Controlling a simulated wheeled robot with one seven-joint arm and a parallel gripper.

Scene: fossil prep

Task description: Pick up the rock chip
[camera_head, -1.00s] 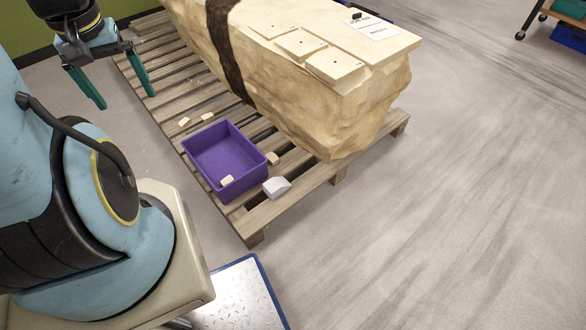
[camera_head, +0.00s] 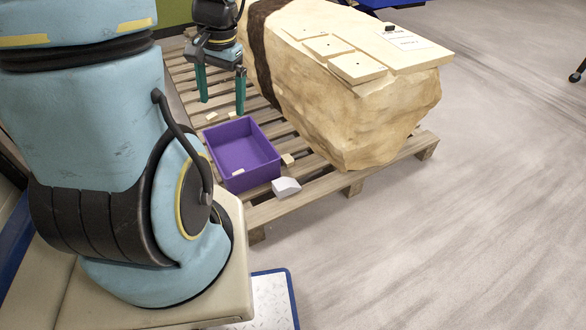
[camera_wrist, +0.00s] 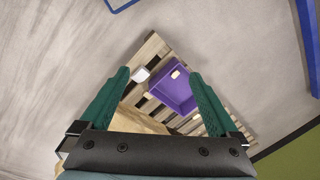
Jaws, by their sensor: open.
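Several small cream rock chips are in view, and I cannot tell which one is meant. Two chips lie on the pallet behind the purple bin, a left chip (camera_head: 211,116) and a right chip (camera_head: 233,115). Another chip (camera_head: 287,160) lies against the bin's right side. One chip (camera_head: 238,172) is inside the purple bin (camera_head: 262,173), near its front wall; it also shows in the wrist view (camera_wrist: 176,74). My gripper (camera_head: 221,106) is open and empty, pointing down above the pallet behind the bin. Its fingers (camera_wrist: 159,74) frame the bin in the wrist view.
The wooden pallet (camera_head: 328,183) carries a large pale rock block (camera_head: 380,115) with a dark band, right of my gripper. A white block (camera_head: 286,187) sits at the bin's front right corner.

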